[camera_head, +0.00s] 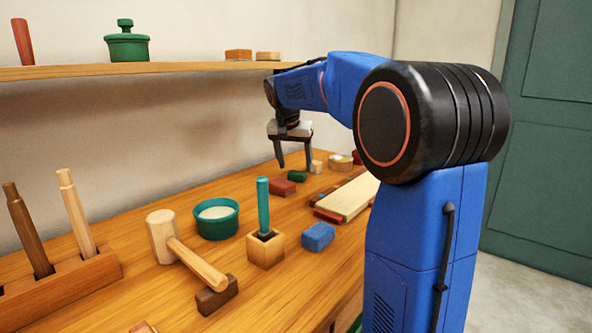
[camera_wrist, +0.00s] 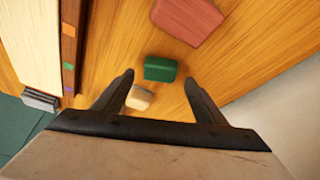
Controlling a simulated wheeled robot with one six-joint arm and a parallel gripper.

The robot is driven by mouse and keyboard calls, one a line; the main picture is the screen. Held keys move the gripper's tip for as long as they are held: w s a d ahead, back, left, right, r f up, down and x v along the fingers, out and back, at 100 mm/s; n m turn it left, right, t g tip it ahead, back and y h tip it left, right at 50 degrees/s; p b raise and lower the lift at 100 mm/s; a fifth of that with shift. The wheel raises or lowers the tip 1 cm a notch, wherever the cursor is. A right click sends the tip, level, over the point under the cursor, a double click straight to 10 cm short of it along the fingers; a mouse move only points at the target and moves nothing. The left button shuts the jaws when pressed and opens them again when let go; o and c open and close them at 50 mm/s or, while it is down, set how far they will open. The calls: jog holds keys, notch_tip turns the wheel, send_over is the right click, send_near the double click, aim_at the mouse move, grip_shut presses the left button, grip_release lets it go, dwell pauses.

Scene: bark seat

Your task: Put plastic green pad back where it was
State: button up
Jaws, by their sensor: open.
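The green pad (camera_head: 297,176) is a small dark green block lying on the wooden bench, toward its far end. In the wrist view the green pad (camera_wrist: 160,69) lies just beyond and between my fingertips, with nothing touching it that I can see. My gripper (camera_head: 294,168) is open and empty, pointing down above the bench close to the pad. In the wrist view my gripper (camera_wrist: 158,78) shows both dark fingers spread apart. A small cream block (camera_wrist: 139,98) lies beside the pad, partly between the fingers, and also shows in the head view (camera_head: 317,167).
A red block (camera_head: 283,188) lies near the pad. A pale board (camera_head: 348,198) with a dark strip (camera_wrist: 69,45) lies to one side. A blue block (camera_head: 318,237), a wooden holder (camera_head: 265,250), a green bowl (camera_head: 217,224) and a mallet (camera_head: 187,252) stand nearer. A shelf (camera_head: 190,70) runs above.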

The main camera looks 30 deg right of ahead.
jog(key=v, duration=0.8)
jog(key=shift+r, duration=0.25)
jog(key=shift+s+a, duration=0.1)
jog(key=shift+s, duration=0.05)
